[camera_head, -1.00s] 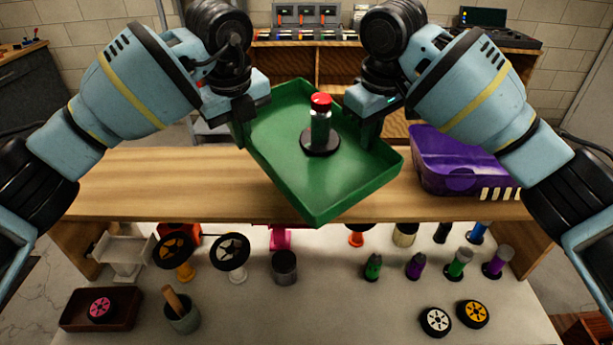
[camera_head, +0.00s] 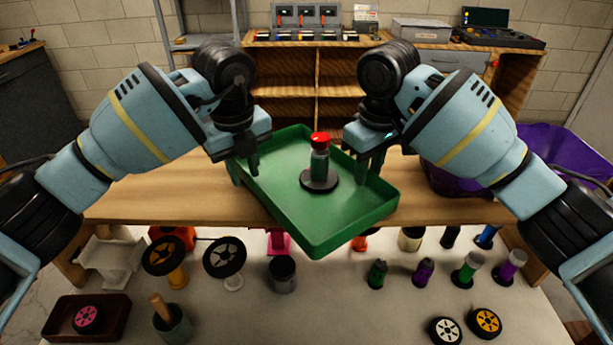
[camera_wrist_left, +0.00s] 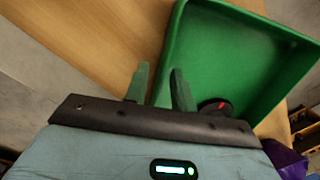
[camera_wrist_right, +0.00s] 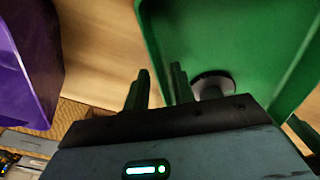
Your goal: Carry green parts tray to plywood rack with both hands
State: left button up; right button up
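The green parts tray (camera_head: 320,236) is at the centre, its near corner overhanging the front edge of a raised wooden shelf (camera_head: 135,197). A dark bottle with a red cap (camera_head: 319,155) stands upright in it on a round black base. My left gripper (camera_head: 246,168) is closed on the tray's left wall, one finger on each side; it shows in the left wrist view (camera_wrist_left: 160,85). My right gripper (camera_head: 368,160) likewise straddles the right wall, also in the right wrist view (camera_wrist_right: 160,88). A plywood cabinet with open compartments (camera_head: 283,80) stands behind. Contact under the tray is hidden.
A purple bin (camera_head: 550,150) lies behind my right arm. Below the shelf are several small bottles (camera_head: 465,270), wheels (camera_head: 445,330), a dark tray (camera_head: 85,320) and a cup with a stick (camera_head: 172,325). Switch boxes (camera_head: 306,20) sit on the back cabinet.

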pick_arm(q)
notch_tip(320, 180, up, 12)
jog(key=s, duration=0.1)
dwell(0.5)
pick_arm(e)
notch_tip(320, 180, up, 12)
jog(key=s, duration=0.1)
dwell(0.4)
jog(key=shift+f, duration=0.1)
dwell(0.3)
